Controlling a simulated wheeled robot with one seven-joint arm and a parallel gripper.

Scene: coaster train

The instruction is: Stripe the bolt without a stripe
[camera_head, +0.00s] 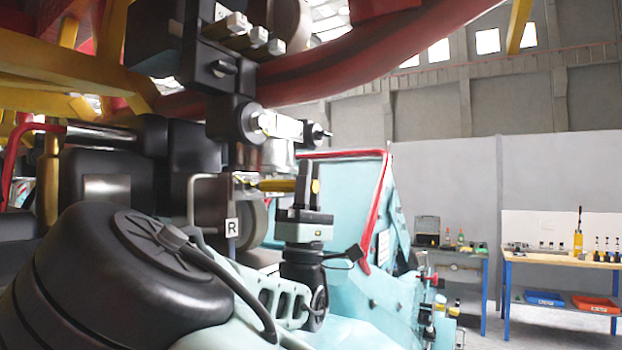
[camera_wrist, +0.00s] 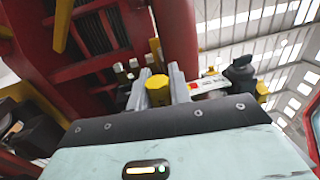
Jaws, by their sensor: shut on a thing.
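My gripper (camera_head: 305,178) points upward, shut on a yellow marker (camera_head: 276,185) that lies crosswise in its fingers, its thin end to the left. In the wrist view the marker (camera_wrist: 157,91) shows end-on between the two fingers. Above it, several pale bolt heads, such as the middle one (camera_head: 258,36), stand in a row on a black block (camera_head: 216,70). The bolts (camera_wrist: 134,66) also show beyond the fingers in the wrist view. The marker is apart from them. No stripe on any bolt can be made out in these frames.
A black cylinder with a pale plate (camera_head: 285,128) juts out between the gripper and the bolts. A red curved tube (camera_head: 380,45) crosses above. A grey handle (camera_head: 192,200) stands left of the marker. Workbenches (camera_head: 555,260) stand far right.

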